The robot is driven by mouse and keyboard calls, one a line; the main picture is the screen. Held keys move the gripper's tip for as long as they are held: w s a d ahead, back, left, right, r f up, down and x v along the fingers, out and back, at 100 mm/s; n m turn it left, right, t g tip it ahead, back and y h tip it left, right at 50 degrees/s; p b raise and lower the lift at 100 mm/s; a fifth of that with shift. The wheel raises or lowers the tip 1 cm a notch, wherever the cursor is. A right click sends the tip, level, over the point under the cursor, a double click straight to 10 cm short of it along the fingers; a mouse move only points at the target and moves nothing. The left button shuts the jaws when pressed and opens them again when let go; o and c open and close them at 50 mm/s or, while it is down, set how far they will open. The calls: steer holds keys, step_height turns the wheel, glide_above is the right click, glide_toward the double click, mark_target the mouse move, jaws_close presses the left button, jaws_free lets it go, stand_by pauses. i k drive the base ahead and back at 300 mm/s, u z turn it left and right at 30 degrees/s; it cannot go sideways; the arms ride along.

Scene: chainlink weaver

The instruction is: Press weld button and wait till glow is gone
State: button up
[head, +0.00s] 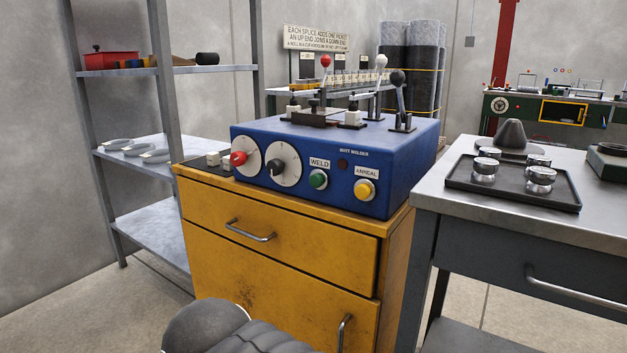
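A blue butt welder box (400,167) sits on top of a yellow drawer cabinet (290,286). The green weld button (318,179) is on its front face, under a label reading WELD. A yellow button (365,190) under an ANNEAL label is to its right. A small dark round lamp (343,165) sits between the labels, and it looks unlit. Levers with red, white and dark knobs stand on top of the box, by the clamps. I see no glow at the clamps. Part of my arm shows at the bottom; my gripper is not in view.
A grey metal bench (450,218) stands right of the cabinet, holding a black tray (473,194) with several metal-lidded jars. A grey shelf rack (170,120) stands at the left. Cabinet handles (250,231) jut out in front. Floor is clear between rack and cabinet.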

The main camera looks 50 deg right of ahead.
mark_target(315, 180)
steer(key=z, duration=1.5)
